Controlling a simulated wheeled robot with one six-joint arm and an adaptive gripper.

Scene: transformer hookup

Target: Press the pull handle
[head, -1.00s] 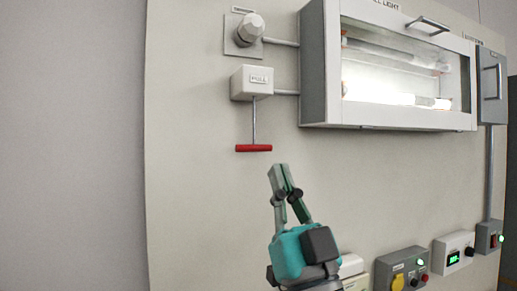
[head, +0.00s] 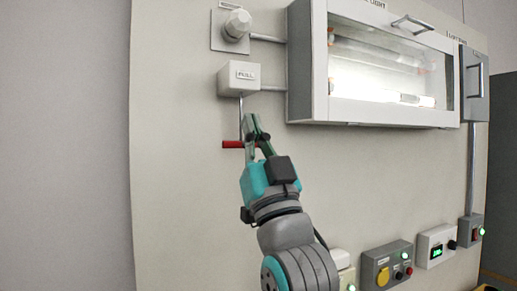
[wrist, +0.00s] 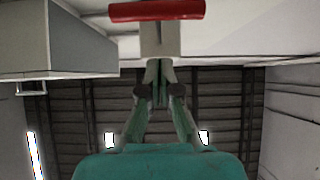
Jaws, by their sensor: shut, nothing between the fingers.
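The pull handle is a red crossbar (head: 232,145) on a thin metal rod (head: 240,104) that hangs from the white box marked PULL (head: 239,78). My gripper (head: 250,118) is shut and empty, pointing up. In the head view it covers the right part of the red bar and some of the rod. In the wrist view the red bar (wrist: 157,11) is at the top edge, with the PULL box (wrist: 159,40) beyond it. The fingertips (wrist: 159,70) show below the bar in that picture, apart from it. I cannot tell any contact.
A grey light case (head: 304,62) with lit tubes is fixed to the wall panel at right. The panel left of the handle is bare.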

